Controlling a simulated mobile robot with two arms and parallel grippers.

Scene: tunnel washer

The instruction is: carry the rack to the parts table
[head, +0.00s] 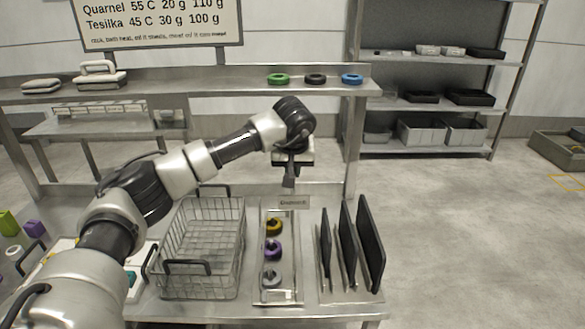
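A wire rack (185,262) like an open basket, with black handles at its near and far ends, stands on the metal table (345,308) in front of me. It looks empty. My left arm reaches across from the left, partly in front of the rack's left side. My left gripper (289,183) hangs pointing down, right of the rack and above the far end of a tray. It is apart from the rack; its finger opening is too small to read. My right gripper is out of view. I cannot tell which surface is the parts table.
A narrow tray (291,296) holds yellow, purple and grey rings. Black upright panels (370,245) stand to its right. Behind, a bench shelf (225,79) carries green, black and blue rings. A shelving unit (430,108) stands farther back.

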